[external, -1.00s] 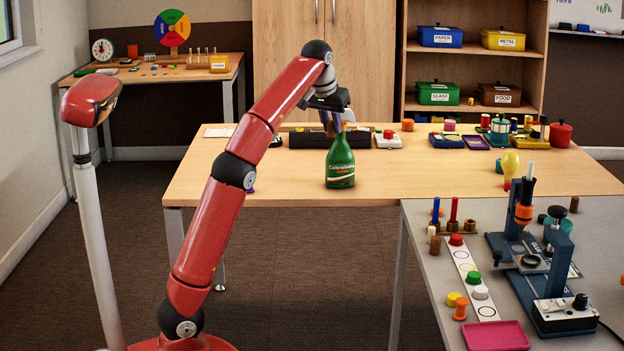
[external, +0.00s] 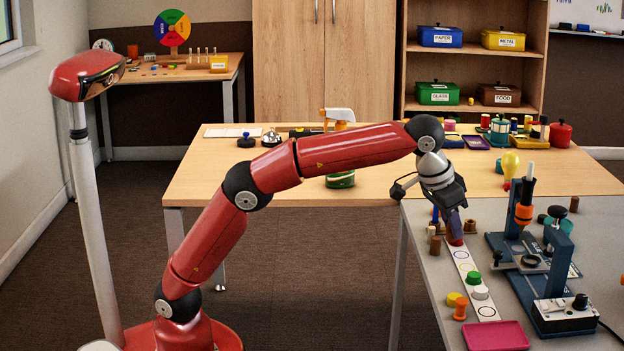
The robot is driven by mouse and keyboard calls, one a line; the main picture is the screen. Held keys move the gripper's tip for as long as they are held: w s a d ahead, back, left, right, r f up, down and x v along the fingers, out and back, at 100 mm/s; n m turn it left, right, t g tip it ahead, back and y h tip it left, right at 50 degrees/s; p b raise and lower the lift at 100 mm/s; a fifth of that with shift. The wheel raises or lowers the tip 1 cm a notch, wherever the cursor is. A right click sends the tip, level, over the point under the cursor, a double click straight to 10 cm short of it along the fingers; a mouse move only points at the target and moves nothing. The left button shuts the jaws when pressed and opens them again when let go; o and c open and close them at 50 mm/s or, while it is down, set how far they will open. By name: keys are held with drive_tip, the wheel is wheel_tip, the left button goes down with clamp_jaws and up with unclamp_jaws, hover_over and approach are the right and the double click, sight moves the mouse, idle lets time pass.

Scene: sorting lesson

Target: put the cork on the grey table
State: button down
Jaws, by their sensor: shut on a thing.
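My gripper (external: 455,234) is at the left part of the grey table (external: 418,272), pointing down, low over the top of the white strip. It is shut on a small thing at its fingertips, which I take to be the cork. The fingers and the red cap just below hide its shape, and I cannot tell whether it touches anything. A short brown cylinder (external: 435,246) stands on the grey table just left of the fingers.
The white strip (external: 463,258) holds a green cap (external: 473,278) and a white cap (external: 480,292). A pink tray (external: 496,336) lies in front. A blue press stand (external: 556,262) is at the right.

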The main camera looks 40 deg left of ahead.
drive_tip(key=shift+m, duration=0.4)
drive_tip(key=s+d+f, duration=0.2)
drive_tip(key=f, duration=0.1)
drive_tip(key=s+d+f+b, duration=0.1)
drive_tip(key=shift+s+f, duration=0.2)
drive_tip(key=shift+s, duration=0.1)
drive_tip(key=shift+f+b, duration=0.5)
drive_tip(key=shift+f, duration=1.65)
drive_tip(key=shift+f, duration=0.15)
drive_tip(key=c, duration=1.3)
unclamp_jaws()
drive_tip(key=shift+w, duration=0.1)
